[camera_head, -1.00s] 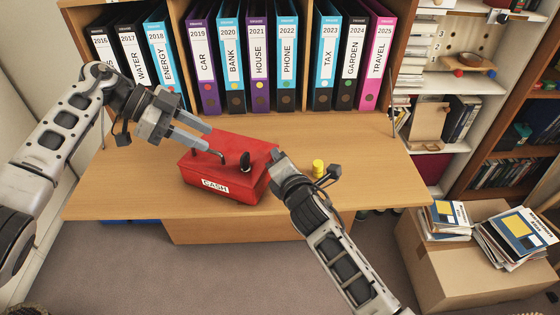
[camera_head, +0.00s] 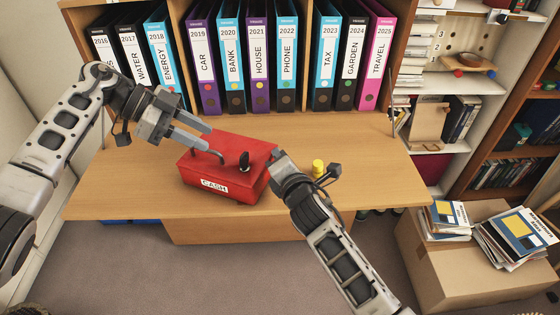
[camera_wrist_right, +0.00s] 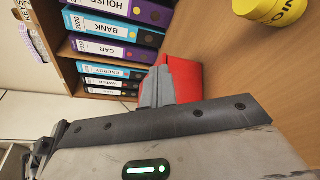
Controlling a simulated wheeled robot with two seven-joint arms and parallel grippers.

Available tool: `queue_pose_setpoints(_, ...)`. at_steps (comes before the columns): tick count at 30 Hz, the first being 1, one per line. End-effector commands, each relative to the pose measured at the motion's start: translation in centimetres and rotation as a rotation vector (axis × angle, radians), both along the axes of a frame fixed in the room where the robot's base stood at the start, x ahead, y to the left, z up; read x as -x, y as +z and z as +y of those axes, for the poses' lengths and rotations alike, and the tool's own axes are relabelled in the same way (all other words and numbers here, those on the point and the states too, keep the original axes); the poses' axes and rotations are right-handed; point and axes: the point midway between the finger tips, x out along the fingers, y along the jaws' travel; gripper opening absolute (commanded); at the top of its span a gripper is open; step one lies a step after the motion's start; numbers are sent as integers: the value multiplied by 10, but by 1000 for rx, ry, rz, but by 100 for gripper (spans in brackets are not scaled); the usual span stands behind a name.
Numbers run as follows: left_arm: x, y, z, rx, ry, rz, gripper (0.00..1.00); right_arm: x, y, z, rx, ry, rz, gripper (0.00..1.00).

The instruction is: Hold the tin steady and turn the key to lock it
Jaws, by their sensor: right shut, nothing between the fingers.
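The red cash tin (camera_head: 220,188) sits on the desk, its white CASH label facing the front. A black key (camera_head: 244,161) stands upright on its lid. A dark curved handle (camera_head: 220,157) shows left of the key, partly hidden by my left gripper. My left gripper (camera_head: 210,140) is over the tin's back left part, fingers spread apart; whether they touch the tin is unclear. My right gripper (camera_head: 277,157) is shut and empty at the tin's right side, touching or very close. In the right wrist view its closed fingers (camera_wrist_right: 156,88) overlap the red tin (camera_wrist_right: 186,78).
Several binders (camera_head: 257,60) line the back of the desk. The desk's right part (camera_head: 370,155) is clear. A cardboard box (camera_head: 460,262) with magazines stands on the floor at right.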

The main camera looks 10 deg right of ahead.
Motion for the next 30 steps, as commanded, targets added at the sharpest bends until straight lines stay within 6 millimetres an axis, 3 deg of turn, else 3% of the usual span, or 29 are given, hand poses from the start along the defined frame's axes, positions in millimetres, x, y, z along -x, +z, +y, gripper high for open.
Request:
queue_pose_setpoints(1,0,-1,0,0,0,0,36,6,-19,3,2,2,43,0)
queue_pose_setpoints(10,0,-1,0,0,0,0,36,5,-16,2,3,1,35,1)
queue_pose_setpoints(12,0,-1,0,0,0,0,36,4,-15,2,3,0,32,20)
queue_pose_setpoints(13,0,-1,0,0,0,0,36,4,-14,2,3,1,31,23)
queue_pose_setpoints(22,0,0,0,0,0,0,36,5,-11,1,4,0,26,23)
queue_pose_setpoints(26,0,1,0,0,0,0,36,18,-9,0,4,0,26,23)
queue_pose_setpoints(30,0,3,0,0,0,0,36,47,-4,-2,3,1,29,23)
